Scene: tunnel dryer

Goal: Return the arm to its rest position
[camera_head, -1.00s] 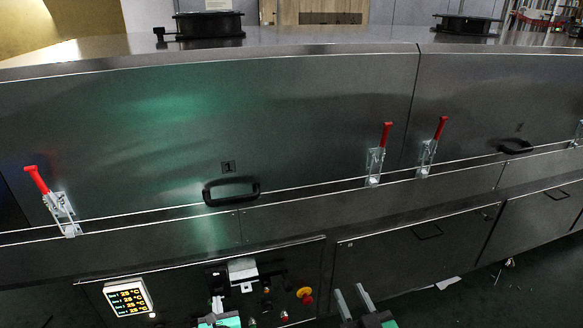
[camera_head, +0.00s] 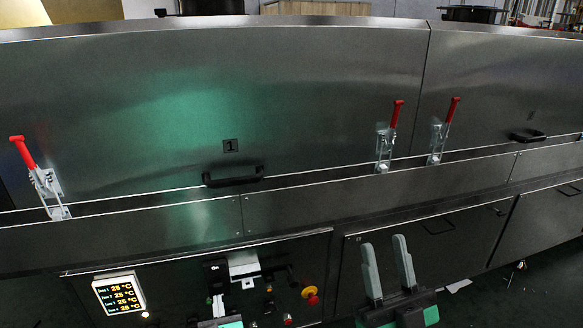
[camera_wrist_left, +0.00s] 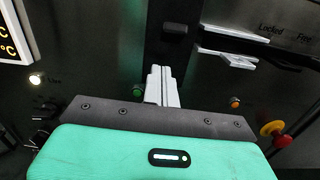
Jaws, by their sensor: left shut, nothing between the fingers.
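My left gripper (camera_head: 218,305) is at the bottom of the head view, in front of the dryer's lower control panel. Its pale fingers are together with nothing between them. In the left wrist view the closed fingers (camera_wrist_left: 162,86) point toward the dark panel, above the green gripper body. I cannot tell how far they are from the panel. My right gripper (camera_head: 387,272) is at the bottom right of centre in the head view, in front of a lower door. Its two grey fingers point up and stand apart, with nothing between them.
The steel dryer (camera_head: 130,110) fills the head view. Red-handled clamps (camera_head: 392,135) and a black handle (camera_head: 233,176) sit on its front. A temperature display (camera_head: 119,293) and a red emergency knob (camera_head: 310,295) are on the lower panel, near my left gripper.

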